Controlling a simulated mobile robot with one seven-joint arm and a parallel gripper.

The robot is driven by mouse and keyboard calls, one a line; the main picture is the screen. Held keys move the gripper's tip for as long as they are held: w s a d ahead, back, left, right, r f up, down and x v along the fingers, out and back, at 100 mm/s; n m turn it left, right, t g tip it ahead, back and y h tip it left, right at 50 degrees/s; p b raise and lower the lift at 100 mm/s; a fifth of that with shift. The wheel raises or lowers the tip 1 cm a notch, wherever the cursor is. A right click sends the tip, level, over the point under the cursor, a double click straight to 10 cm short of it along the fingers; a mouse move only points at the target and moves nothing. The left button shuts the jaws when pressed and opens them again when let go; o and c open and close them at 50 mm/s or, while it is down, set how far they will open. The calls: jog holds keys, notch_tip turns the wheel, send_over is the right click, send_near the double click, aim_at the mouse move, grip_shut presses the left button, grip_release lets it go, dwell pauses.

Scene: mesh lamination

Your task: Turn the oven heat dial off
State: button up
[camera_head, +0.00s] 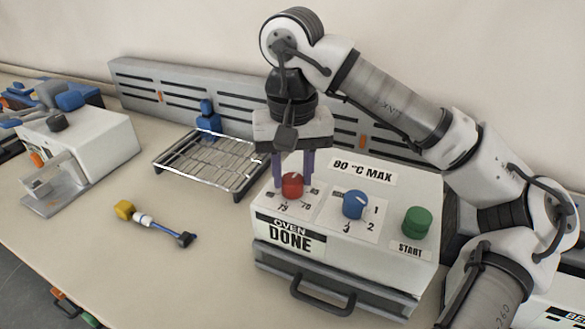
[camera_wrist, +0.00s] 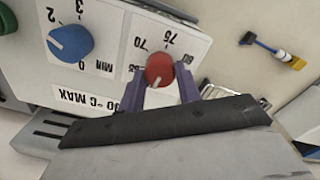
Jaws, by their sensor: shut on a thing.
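The white oven (camera_head: 345,215) stands on the bench with a display reading "OVEN DONE". Its red heat dial (camera_head: 292,187) sits on the top left of the panel, with temperature marks around it. My gripper (camera_head: 292,178) points down and its two purple fingers are shut on the red dial, one on each side. In the wrist view the red dial (camera_wrist: 159,67) is between the fingertips (camera_wrist: 160,78), with marks including 70 and 75 beside it. A pale pointer mark shows on the dial's edge nearest my gripper.
A blue timer dial (camera_head: 355,205) and a green START button (camera_head: 416,222) are right of the red dial. A wire rack (camera_head: 210,160) lies behind left. A yellow-ended brush-like tool (camera_head: 150,221) lies on open bench, and a white machine (camera_head: 85,150) stands far left.

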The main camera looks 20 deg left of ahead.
aim_at(292, 178)
jog(key=shift+n, duration=0.5)
jog(key=o, duration=1)
jog(key=shift+c, duration=0.2)
notch_tip(292, 178, up, 14)
jog(key=p, duration=0.1)
